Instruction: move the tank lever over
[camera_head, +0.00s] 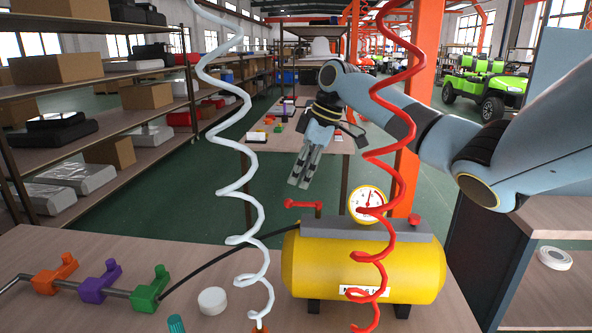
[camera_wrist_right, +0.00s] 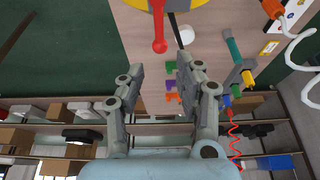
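The yellow tank (camera_head: 310,270) lies on the near table, with a round gauge (camera_head: 368,203) on top. The red tank lever (camera_head: 303,204) sticks out to the left from the tank's top left end. In the right wrist view the lever (camera_wrist_right: 159,32) shows at the top, beyond my fingertips. My right gripper (camera_head: 299,180) points down and hangs above the lever, apart from it. In the right wrist view its two fingers (camera_wrist_right: 161,67) are apart with nothing between them. My left gripper is not in view.
A red coiled hose (camera_head: 385,155) hangs in front of the tank and a white coiled hose (camera_head: 236,187) hangs left of it. Orange (camera_head: 55,273), purple (camera_head: 100,283) and green (camera_head: 150,289) valves sit on a pipe at left. A white puck (camera_head: 212,301) lies beside them.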

